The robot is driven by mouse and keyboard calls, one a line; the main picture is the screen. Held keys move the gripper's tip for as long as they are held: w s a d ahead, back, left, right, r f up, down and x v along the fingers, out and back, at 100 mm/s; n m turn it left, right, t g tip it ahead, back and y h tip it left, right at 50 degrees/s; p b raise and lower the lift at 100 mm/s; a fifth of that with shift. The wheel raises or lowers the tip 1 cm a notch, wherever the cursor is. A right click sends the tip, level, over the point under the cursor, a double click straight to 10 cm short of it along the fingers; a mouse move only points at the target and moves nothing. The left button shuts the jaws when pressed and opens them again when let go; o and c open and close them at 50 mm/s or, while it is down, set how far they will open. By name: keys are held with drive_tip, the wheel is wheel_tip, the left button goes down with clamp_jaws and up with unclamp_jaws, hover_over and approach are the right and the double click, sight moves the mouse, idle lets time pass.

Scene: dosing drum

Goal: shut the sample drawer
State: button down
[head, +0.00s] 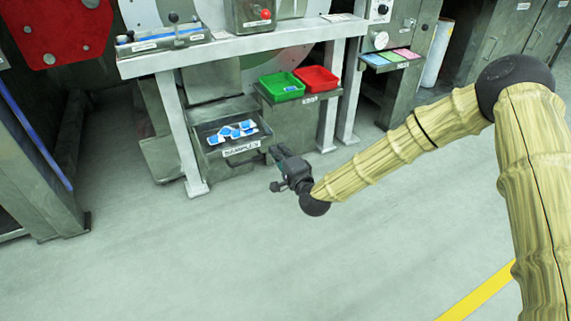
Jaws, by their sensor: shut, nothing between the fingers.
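The sample drawer (241,153) is a grey metal drawer under the bench, in the head view left of centre. It stands pulled out, and a white label reading "SAMPLES" is on its front. Several blue and white items (233,132) lie inside it. My gripper (274,168) is just right of and in front of the drawer front, at the end of my arm reaching in from the right. It is shut and empty. I cannot tell whether it touches the drawer front.
A green tray (282,87) and a red tray (316,79) sit on a low shelf right of the drawer. White bench legs (181,135) stand on both sides. The grey floor (240,250) in front is clear. A yellow line (478,293) crosses the floor at lower right.

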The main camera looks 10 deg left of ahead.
sight(269, 137)
drive_tip(key=b+x, duration=0.2)
drive_tip(key=x, duration=0.2)
drive_tip(key=shift+w+a+f, duration=0.15)
drive_tip(key=shift+w+a, duration=0.3)
drive_tip(key=shift+w, duration=0.15)
drive_tip(key=shift+w, duration=0.1)
